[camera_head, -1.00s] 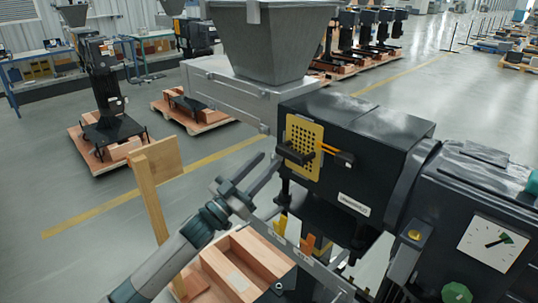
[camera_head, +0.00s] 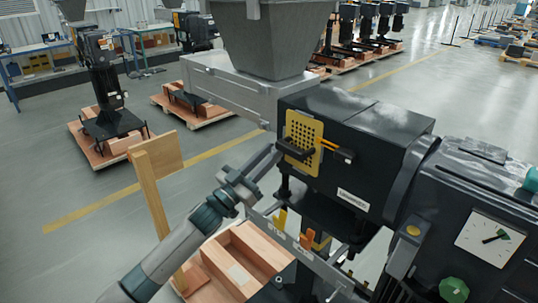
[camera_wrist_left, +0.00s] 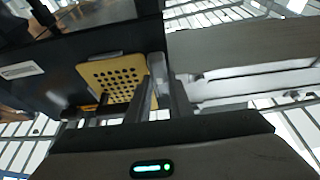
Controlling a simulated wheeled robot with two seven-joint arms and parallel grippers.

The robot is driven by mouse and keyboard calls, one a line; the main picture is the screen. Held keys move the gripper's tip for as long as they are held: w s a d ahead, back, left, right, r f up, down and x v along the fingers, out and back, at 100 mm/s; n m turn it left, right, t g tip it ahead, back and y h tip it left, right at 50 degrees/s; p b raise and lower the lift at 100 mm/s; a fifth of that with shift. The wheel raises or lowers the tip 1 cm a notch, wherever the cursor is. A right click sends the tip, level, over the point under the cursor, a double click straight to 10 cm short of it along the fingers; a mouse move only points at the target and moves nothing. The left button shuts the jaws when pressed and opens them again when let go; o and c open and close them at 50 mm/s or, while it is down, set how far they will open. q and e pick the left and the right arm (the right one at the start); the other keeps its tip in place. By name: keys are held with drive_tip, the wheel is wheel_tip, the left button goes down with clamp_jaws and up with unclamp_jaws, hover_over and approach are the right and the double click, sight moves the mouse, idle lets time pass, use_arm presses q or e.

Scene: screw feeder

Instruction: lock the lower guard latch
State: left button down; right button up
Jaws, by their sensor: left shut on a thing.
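The yellow perforated guard (camera_head: 303,140) is on the side of the black machine housing, with a black bar (camera_head: 296,151) across its lower part and orange rods to its right. My left gripper (camera_head: 273,160) is at the guard's lower left edge. In the left wrist view, its fingers (camera_wrist_left: 162,90) stand close together beside the yellow guard (camera_wrist_left: 112,77), shut on a small part at the guard's edge. The fingers mostly hide that part, so I cannot make out whether it is the lower latch. My right gripper is not in view.
A grey hopper (camera_head: 268,40) stands on a pale metal box (camera_head: 230,88) behind the guard. Below are a grey rail, yellow and orange tabs, and a wooden crate (camera_head: 262,247). A wooden post (camera_head: 150,190) stands left of my left arm. A dial (camera_head: 490,240) is at right.

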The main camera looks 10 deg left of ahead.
use_arm(q)
drive_tip(key=shift+m, duration=0.5)
drive_tip(key=shift+s+d+f+m+g+h+p, duration=0.15)
drive_tip(key=shift+m+g+h+p, duration=0.35)
drive_tip(key=shift+m+g, duration=2)
drive_tip(key=shift+s+d+f+m+g+h+p, duration=0.1)
drive_tip(key=shift+d+f+m+g+h+p, duration=0.4)
drive_tip(key=shift+m, duration=4.15)
drive_tip(key=shift+s+a+r+m+g+h+p, duration=0.15)
drive_tip(key=shift+m+g+p, duration=0.9)
drive_tip(key=shift+m, duration=2.5)
drive_tip(key=shift+f+g, duration=0.15)
drive_tip(key=shift+g, duration=0.1)
drive_tip(key=c, duration=1.6)
unclamp_jaws()
